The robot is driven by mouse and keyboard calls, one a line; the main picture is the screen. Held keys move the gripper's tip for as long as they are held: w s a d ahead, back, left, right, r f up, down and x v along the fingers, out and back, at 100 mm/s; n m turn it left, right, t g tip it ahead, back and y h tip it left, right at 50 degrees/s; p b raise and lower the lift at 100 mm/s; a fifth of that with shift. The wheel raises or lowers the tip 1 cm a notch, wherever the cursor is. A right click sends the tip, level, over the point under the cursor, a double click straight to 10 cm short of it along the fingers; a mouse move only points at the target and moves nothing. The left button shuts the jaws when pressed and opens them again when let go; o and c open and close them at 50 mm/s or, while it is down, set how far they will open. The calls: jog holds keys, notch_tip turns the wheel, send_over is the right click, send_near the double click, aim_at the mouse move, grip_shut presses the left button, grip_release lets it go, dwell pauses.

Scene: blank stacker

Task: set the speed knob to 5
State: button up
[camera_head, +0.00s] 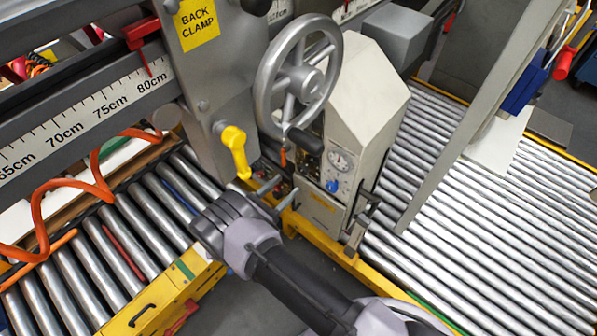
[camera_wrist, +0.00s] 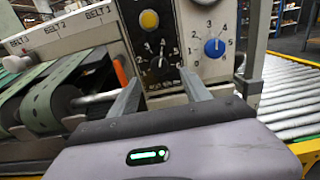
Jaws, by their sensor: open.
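In the wrist view a blue knob (camera_wrist: 214,47) sits on a white dial plate ringed with numbers. It also shows in the head view (camera_head: 332,186), below a round gauge. Its exact setting is too small to read. To its left, a black panel (camera_wrist: 138,40) carries a dark knob (camera_wrist: 160,62) with its own number scale. No label reading "speed" is legible. My gripper (camera_wrist: 159,86) is open and empty, its two fingers pointing at the lower part of the black panel, left of and below the blue knob. In the head view my gripper (camera_head: 287,185) is in front of the grey housing.
A yellow button (camera_wrist: 149,19) sits on the black panel. A large grey handwheel (camera_head: 298,78) and a yellow handle (camera_head: 235,150) stand close above my gripper in the head view. Metal rollers (camera_head: 480,220) lie right of the housing. Green belts (camera_wrist: 45,100) run at left.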

aim_at(301, 171)
jog(key=b+x, duration=0.1)
jog(key=x, duration=0.6)
jog(key=shift+w+d, duration=0.15)
jog(key=shift+w, duration=0.2)
grip_shut()
